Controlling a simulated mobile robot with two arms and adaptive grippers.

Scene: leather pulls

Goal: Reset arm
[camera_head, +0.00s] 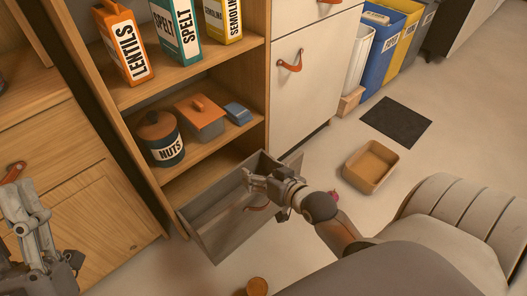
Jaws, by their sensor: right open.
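My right gripper (256,182) is open, over the front right part of a grey pulled-out drawer (212,243) at the bottom of the wooden shelf unit. A leather pull (258,207) shows on the drawer just below the gripper. I cannot tell whether they touch. The drawer looks empty where I can see into it; my gripper and arm hide its right part. My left gripper (22,205) is at the left edge, in front of a wooden cabinet; its jaw state is unclear. Another leather pull (290,62) is on the white front.
Shelves above the drawer hold a NUTS canister (163,142), a lidded box (202,122), a small blue box (237,113) and cartons. A tan bin (371,167) and a dark mat (396,122) lie on the floor. A round brown thing (257,286) is at the bottom.

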